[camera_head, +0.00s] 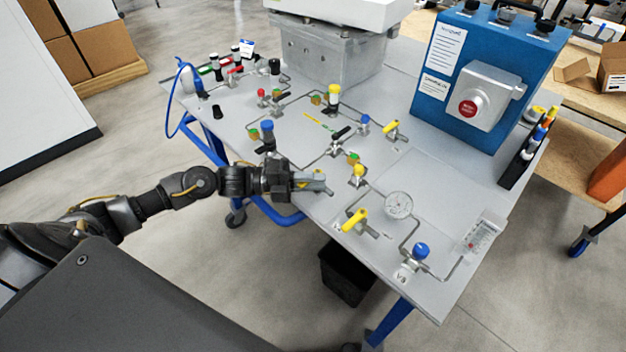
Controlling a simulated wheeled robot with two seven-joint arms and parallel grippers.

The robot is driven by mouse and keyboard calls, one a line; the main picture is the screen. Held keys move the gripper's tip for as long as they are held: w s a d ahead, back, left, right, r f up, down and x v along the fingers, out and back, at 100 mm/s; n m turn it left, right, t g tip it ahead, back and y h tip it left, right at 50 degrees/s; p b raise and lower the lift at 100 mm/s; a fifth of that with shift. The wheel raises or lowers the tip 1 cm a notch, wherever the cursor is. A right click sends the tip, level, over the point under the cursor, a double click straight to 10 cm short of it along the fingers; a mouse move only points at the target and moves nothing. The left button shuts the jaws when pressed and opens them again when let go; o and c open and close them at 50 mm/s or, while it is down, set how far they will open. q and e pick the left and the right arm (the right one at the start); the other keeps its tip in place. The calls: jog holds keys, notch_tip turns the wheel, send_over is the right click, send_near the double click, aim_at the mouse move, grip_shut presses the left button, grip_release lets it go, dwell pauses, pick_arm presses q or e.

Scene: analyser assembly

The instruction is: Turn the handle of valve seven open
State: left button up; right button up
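The panel table (395,165) carries several valves joined by thin metal pipes. My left gripper (322,183) reaches in from the left over the table's near edge. Something yellow shows at its fingers; I cannot tell whether they are open or shut. A yellow lever handle (354,220) is to the right of and nearer than the gripper, apart from it. Another yellow lever handle (391,129) is farther back. A yellow-topped valve (358,171) stands just right of the fingertips. I cannot read which valve is number seven. My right gripper is not in view.
A blue-capped valve (421,250) and a pressure gauge (398,205) are at the near right. A black-handled valve (340,136) and a blue-topped valve (267,128) stand behind the gripper. A blue box with a red button (490,75) stands at the back right.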

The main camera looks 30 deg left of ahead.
pick_arm(q)
jog(key=c, duration=0.3)
grip_shut()
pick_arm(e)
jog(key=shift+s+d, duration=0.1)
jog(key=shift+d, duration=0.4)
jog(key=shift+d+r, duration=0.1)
